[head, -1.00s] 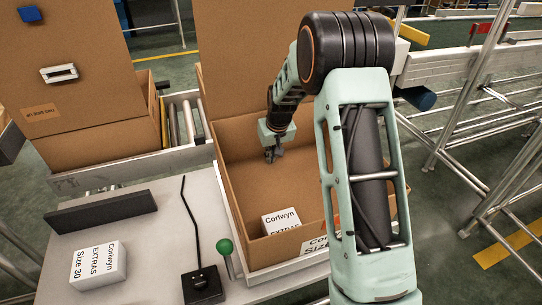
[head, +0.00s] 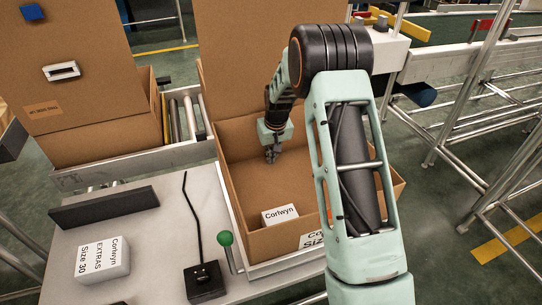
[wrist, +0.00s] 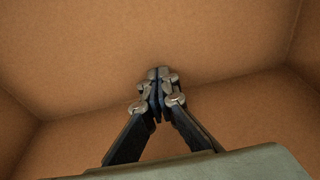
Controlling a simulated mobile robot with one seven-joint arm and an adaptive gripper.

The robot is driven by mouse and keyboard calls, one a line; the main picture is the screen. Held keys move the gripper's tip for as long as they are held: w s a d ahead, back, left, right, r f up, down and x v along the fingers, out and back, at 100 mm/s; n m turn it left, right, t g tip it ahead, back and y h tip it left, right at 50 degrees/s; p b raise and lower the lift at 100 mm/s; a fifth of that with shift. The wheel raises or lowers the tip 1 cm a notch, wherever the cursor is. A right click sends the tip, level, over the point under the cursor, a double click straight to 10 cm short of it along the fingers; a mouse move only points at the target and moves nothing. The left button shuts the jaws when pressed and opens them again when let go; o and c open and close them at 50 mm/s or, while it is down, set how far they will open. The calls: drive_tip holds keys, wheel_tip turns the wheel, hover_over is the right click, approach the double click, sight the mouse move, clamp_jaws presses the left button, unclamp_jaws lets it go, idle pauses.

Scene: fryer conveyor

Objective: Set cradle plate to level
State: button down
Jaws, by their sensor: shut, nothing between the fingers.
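The cradle plate is mostly hidden under a large open brown carton (head: 350,190); a metal edge (head: 285,266) shows along the carton's front. I cannot tell its exact tilt. A lever with a green ball knob (head: 225,239) stands upright at the carton's front left, on the grey table. My gripper (head: 271,158) is inside the carton, near its back wall, pointing down, shut and empty. In the wrist view, its closed fingers (wrist: 160,75) are in front of bare brown cardboard. The knob is well away from my gripper.
A white Corlwyn box (head: 280,215) lies in the carton. Another white box (head: 103,260), a dark bar (head: 105,208) and a black base with a thin rod (head: 204,280) are on the grey table (head: 160,235). A second carton (head: 95,125) stands behind left. Metal rails run right.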

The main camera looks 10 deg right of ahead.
drive_tip(key=p+v, duration=0.4)
drive_tip(key=v, duration=1)
drive_tip(key=shift+w+p, duration=0.3)
